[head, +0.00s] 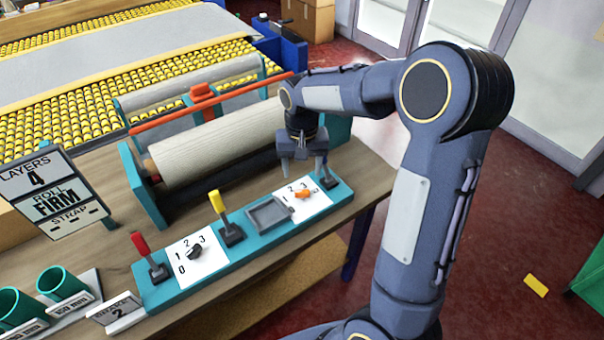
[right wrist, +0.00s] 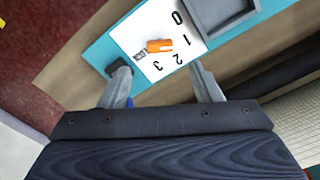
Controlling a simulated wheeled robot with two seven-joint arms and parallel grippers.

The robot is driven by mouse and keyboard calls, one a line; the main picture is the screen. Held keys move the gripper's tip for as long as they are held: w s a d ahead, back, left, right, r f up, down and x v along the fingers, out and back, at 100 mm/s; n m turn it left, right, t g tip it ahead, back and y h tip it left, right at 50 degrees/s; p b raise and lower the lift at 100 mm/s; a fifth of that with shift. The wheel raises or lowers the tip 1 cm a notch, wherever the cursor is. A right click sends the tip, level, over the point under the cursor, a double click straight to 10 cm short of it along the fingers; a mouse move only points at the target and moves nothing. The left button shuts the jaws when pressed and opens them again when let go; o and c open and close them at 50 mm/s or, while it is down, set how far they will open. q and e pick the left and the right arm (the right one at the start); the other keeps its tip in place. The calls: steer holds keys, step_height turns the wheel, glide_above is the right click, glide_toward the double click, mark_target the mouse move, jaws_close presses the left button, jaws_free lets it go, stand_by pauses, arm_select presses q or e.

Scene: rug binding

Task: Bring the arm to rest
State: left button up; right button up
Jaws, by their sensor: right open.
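My right gripper (head: 302,165) hangs fingers-down above the right end of the teal control panel (head: 262,266). Its two fingers are apart with nothing between them. In the right wrist view my right gripper (right wrist: 162,88) shows spread fingers, with the orange knob (right wrist: 158,46) on its white dial plate lying beyond them. In the head view the orange knob (head: 304,194) sits just below the fingertips, apart from them as far as I can tell. My left gripper is not in view.
The panel also carries a red lever (head: 141,243), a yellow lever (head: 217,204), a black knob (head: 193,252) and a grey tray (head: 269,213). A rolled rug (head: 215,150) in a teal frame stands behind. Teal cups (head: 60,283) stand at left.

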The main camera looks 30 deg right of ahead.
steer(key=shift+r, duration=0.1)
stand_by(0.4)
steer(key=s+a+r+n+t+y, duration=0.1)
steer(key=s+a+r+t+y, duration=0.1)
steer(key=s, duration=0.9)
steer(key=s+a+r+n+t+y, duration=0.1)
steer(key=s+a+r+n+t, duration=0.1)
steer(key=s, duration=0.9)
steer(key=a+r+t, duration=0.1)
steer(key=a+r, duration=0.1)
steer(key=a, duration=0.1)
steer(key=shift+a+r+t+y, duration=0.2)
steer(key=shift+t+y, duration=0.1)
steer(key=shift+y, duration=0.1)
steer(key=shift+s, duration=0.1)
